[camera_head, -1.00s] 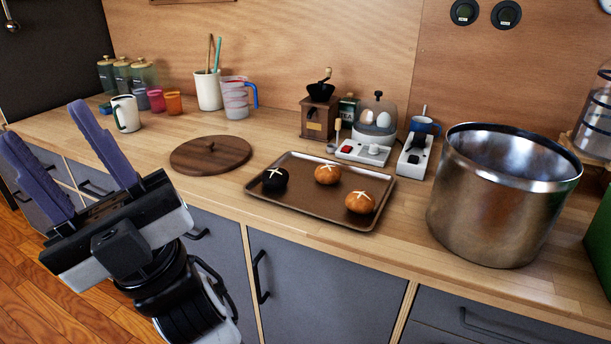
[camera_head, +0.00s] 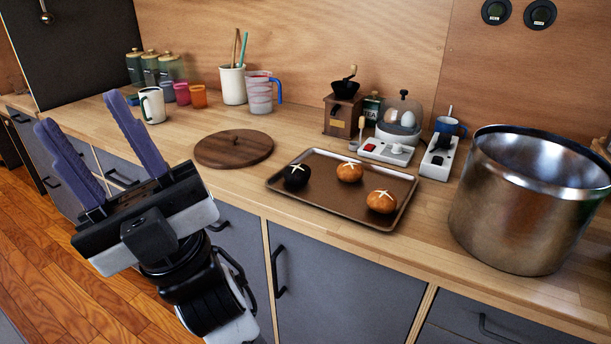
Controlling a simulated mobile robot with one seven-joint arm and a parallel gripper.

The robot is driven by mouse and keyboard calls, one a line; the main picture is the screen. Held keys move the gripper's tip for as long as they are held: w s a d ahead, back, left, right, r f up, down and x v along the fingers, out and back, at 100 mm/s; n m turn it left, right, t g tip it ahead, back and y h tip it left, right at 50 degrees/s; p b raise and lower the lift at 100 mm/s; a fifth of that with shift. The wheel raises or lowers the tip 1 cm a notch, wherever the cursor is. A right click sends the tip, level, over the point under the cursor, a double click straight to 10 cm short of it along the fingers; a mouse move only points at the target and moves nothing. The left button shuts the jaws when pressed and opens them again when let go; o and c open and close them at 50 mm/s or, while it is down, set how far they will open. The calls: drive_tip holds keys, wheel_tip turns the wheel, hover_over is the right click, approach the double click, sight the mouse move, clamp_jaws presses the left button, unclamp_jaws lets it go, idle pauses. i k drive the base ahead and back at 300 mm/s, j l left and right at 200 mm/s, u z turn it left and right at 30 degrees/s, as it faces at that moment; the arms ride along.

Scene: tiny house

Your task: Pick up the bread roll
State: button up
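Two brown bread rolls with pale crosses, one at the back middle (camera_head: 349,173) and one at the front right (camera_head: 381,203), sit on a dark baking tray (camera_head: 330,207) on the counter. A black, burnt-looking roll (camera_head: 296,177) with a pale cross lies at the tray's left. My gripper (camera_head: 88,120) is at the left, in front of the counter and left of the tray, clear of all the rolls. Its two purple fingers are spread apart with nothing between them.
A large steel pot (camera_head: 526,215) stands right of the tray. A round wooden lid (camera_head: 233,149) lies to its left. Behind are a coffee grinder (camera_head: 342,114), a power strip (camera_head: 386,151), an egg cooker (camera_head: 400,121) and a measuring jug (camera_head: 260,95). Grey cabinets (camera_head: 335,290) are below.

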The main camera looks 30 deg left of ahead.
sight(295, 174)
drive_tip(key=j+z, duration=0.1)
drive_tip(key=j, duration=0.4)
drive_tip(key=j+z, duration=0.1)
drive_tip(key=j, duration=0.4)
drive_tip(key=k+j+z, duration=0.1)
drive_tip(key=j, duration=0.4)
drive_tip(key=k+j+z, duration=0.1)
drive_tip(key=j, duration=0.4)
drive_tip(key=k+j+z, duration=0.1)
drive_tip(key=j, duration=0.4)
drive_tip(key=i+j+z, duration=0.1)
drive_tip(key=i+j, duration=0.25)
drive_tip(key=j, duration=0.15)
